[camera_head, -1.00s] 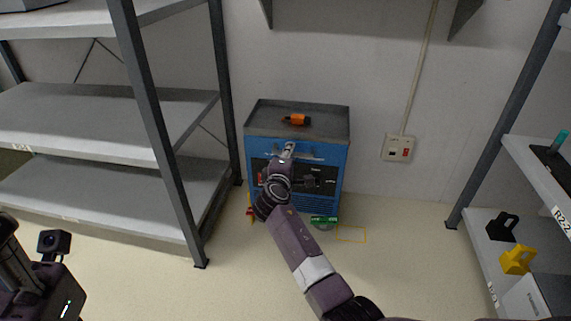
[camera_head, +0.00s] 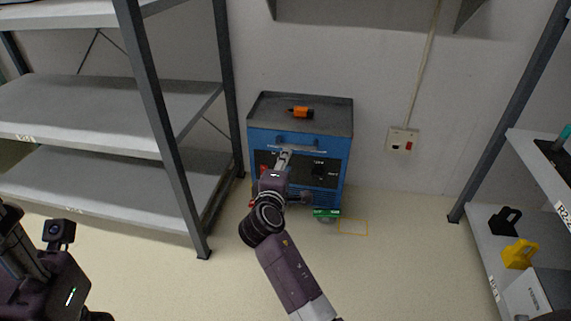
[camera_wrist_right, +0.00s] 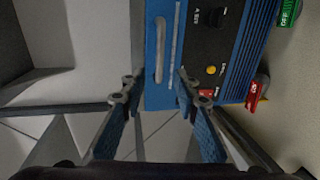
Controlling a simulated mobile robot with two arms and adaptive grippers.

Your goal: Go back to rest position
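My right gripper (camera_head: 284,156) is in front of the blue cart (camera_head: 340,160), just below the cart's handle (camera_head: 297,140). In the right wrist view the right gripper (camera_wrist_right: 158,85) is open and its fingers are apart, with nothing between the tips. The blue cart front and its pale handle (camera_wrist_right: 159,50) show beyond the fingertips there. The left arm shows at the lower left of the head view, but I cannot make out its fingers.
An orange tool (camera_head: 301,112) lies on the cart's grey top (camera_head: 330,122). Grey shelves (camera_head: 110,110) stand at the left. Another rack at the right holds a black item (camera_head: 504,221) and a yellow item (camera_head: 519,254). Open floor (camera_head: 400,265) lies between.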

